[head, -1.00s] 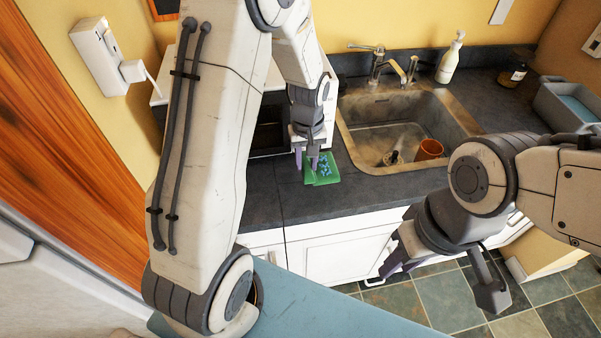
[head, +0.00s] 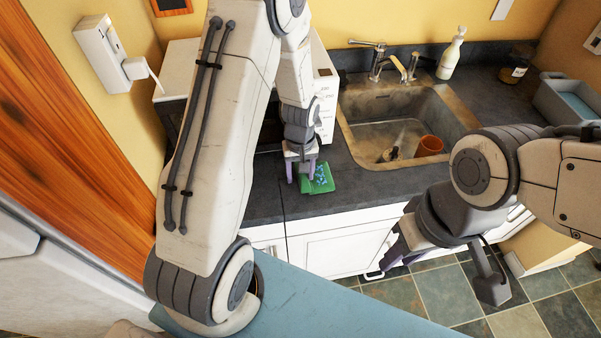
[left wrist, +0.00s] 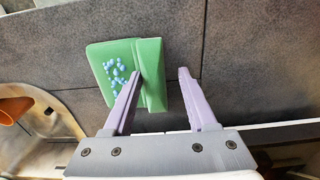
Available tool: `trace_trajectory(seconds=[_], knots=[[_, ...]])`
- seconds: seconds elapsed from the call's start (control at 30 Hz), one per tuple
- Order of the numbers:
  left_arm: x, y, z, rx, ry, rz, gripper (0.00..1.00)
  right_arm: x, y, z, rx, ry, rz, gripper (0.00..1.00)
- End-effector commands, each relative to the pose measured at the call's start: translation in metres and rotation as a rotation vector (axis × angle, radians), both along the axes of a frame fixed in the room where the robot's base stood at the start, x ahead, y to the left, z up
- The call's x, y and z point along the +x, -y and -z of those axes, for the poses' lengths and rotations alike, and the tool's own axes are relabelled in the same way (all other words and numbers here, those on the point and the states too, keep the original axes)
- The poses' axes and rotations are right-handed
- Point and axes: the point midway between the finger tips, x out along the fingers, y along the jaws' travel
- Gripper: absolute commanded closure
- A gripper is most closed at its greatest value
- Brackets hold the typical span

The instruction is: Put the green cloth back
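The green cloth (head: 325,185) lies on the dark counter near its front edge, left of the sink. It has a cluster of small blue spots, and a raised or folded strip runs along one side in the left wrist view (left wrist: 152,75). My left gripper (head: 301,170) is open over the cloth's left side. In the left wrist view the fingers (left wrist: 160,75) are apart; one overlaps the cloth, the other is beyond its right edge, with the strip between them. Contact is unclear. My right gripper (head: 393,256) hangs in front of the counter, fingers partly hidden.
The sink (head: 400,115) holds an orange-brown cup (head: 430,146) and another small item. A soap bottle (head: 451,52), a dark jar (head: 514,68) and a grey tub (head: 566,98) stand behind or right. A white appliance (head: 326,95) stands behind my left arm.

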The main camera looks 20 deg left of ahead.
Motion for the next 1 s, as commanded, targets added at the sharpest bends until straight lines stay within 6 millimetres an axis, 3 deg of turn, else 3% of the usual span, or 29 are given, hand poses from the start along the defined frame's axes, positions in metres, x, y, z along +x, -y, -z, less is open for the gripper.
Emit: trace_trajectory(seconds=[0.3, 0.47, 1.0], knots=[[0.0, 0.0, -0.001, 0.0, 0.0, 0.0, 0.36, 0.0, 0.0, -0.001, 0.0, 0.0, 0.0, 0.66], [0.001, 0.0, -0.011, 0.001, 0.004, 0.0, 0.36, 0.0, 0.0, 0.0, 0.0, 0.0, 0.0, 0.66], [-0.002, 0.002, -0.111, 0.001, 0.004, 0.0, 0.36, 0.0, 0.0, 0.017, 0.0, 0.0, -0.001, 0.66]])
